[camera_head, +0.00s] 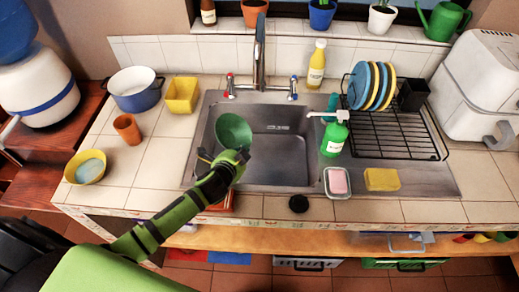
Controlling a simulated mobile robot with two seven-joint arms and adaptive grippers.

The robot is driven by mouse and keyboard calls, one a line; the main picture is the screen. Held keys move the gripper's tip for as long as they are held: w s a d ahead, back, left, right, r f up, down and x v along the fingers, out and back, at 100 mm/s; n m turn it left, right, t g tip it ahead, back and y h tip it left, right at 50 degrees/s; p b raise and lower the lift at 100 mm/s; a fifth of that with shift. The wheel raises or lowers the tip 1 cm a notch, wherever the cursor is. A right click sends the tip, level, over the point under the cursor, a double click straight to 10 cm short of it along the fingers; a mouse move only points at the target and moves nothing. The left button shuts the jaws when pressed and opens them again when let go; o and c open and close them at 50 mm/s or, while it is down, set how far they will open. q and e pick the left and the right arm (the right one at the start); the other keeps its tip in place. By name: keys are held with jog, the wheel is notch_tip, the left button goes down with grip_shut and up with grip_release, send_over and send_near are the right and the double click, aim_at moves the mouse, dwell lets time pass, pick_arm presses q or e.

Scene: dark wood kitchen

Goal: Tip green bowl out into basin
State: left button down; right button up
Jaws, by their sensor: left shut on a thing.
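The green bowl (233,131) is over the left part of the basin (283,158), tilted so that its open inside faces the camera. My left gripper (232,155) is shut on the bowl at its lower edge, with the arm reaching in from the lower left. The gripper's fingers are small and partly hidden against the bowl. The basin is a steel sink; its visible floor looks bare. I cannot tell whether anything is inside the bowl. My right gripper is not in view.
The faucet (260,62) stands behind the basin. A green soap bottle (334,137) and a dish rack (395,134) stand to the right. A soap dish (337,191) and yellow sponge (382,179) lie at the front right. A yellow bowl (74,168) and terracotta cup (127,130) stand left.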

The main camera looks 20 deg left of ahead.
aim_at(221, 140)
pick_arm(q)
jog(key=a+n+h, duration=0.2)
jog(key=a, duration=0.1)
jog(key=a+f+n+h, duration=0.1)
jog(key=a, duration=0.1)
jog(key=shift+s+a+t+b, duration=0.2)
jog(key=shift+a+t+b, duration=0.05)
jog(key=shift+t+b, duration=0.05)
jog(key=r, duration=0.1)
jog(key=r+p, duration=0.1)
jog(key=p, duration=0.1)
jog(key=shift+a+r+n, duration=0.25)
jog(key=shift+r+n, duration=0.05)
jog(key=shift+r, duration=0.1)
jog(key=shift+a+r+n+h+p, duration=0.2)
jog(key=shift+r+h+p, duration=0.05)
jog(key=shift+r, duration=0.2)
jog(key=shift+a+r+n+h+p, duration=0.15)
jog(key=shift+r+n+h+p, duration=0.1)
jog(key=shift+r, duration=0.15)
jog(key=shift+d, duration=0.1)
